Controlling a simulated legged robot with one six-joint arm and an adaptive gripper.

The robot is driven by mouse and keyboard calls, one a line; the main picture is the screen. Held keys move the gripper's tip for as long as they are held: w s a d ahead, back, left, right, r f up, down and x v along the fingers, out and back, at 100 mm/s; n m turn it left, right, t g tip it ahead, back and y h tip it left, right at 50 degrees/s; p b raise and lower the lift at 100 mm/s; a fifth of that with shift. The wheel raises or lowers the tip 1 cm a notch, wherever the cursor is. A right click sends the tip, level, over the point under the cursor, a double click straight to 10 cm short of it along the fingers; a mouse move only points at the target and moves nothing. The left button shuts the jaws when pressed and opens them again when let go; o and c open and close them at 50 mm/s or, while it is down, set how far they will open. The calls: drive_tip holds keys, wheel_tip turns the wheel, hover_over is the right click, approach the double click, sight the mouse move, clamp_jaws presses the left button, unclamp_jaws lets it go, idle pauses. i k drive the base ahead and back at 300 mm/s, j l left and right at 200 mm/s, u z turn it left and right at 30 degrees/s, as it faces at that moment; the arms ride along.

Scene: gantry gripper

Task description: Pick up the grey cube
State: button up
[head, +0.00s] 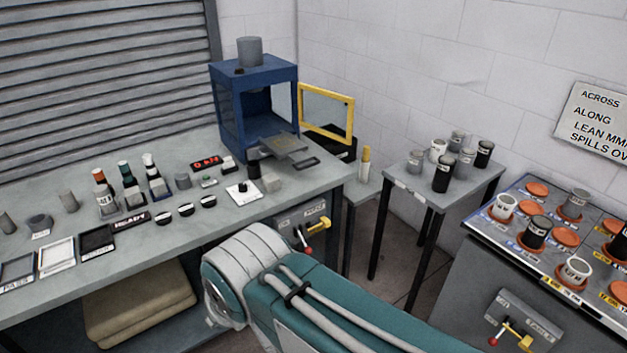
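A small light grey block (271,182), which looks like the grey cube, sits on the long grey bench (322,177) near its front right edge. It stands just right of a white square plate with a black knob (243,190) and in front of a dark upright piece (254,168). Its top and front show, and nothing covers it. My gripper is not in view. Only my teal and pale arm links show at the bottom middle, below the bench edge.
A blue open-fronted frame (228,112) with a yellow-edged door (327,114) stands behind the block. Bottles (104,195), small trays (57,255) and round pots crowd the bench's left. A side table (406,183) holds several jars; an orange-ringed rack (565,237) stands far right.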

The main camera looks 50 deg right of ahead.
sight(272, 182)
drive_tip(key=z, duration=1.1)
drive_tip(key=i+l, duration=0.1)
drive_tip(key=i, duration=0.6)
drive_tip(key=i+u, duration=0.1)
drive_tip(key=i, duration=0.6)
